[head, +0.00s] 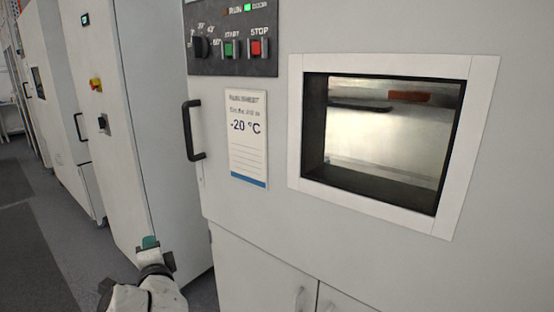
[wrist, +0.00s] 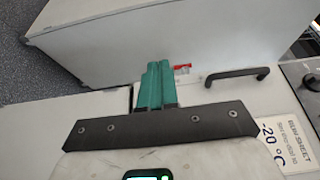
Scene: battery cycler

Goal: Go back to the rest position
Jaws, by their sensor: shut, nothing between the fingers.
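My gripper (wrist: 157,68) shows in the wrist view as two green fingers held together, with nothing between them. The chamber cabinet (head: 400,240) fills the right of the head view. Its black door handle (head: 193,130) is above and to the right of my gripper there. The handle also shows right of the fingers in the wrist view (wrist: 237,76), apart from them.
The chamber has a window (head: 385,130), a control panel (head: 232,45) with green and red buttons, and a "-20 °C" sheet (head: 247,138). A neighbouring cabinet (head: 145,110) stands close at the left. Grey floor (head: 45,250) is open at the lower left.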

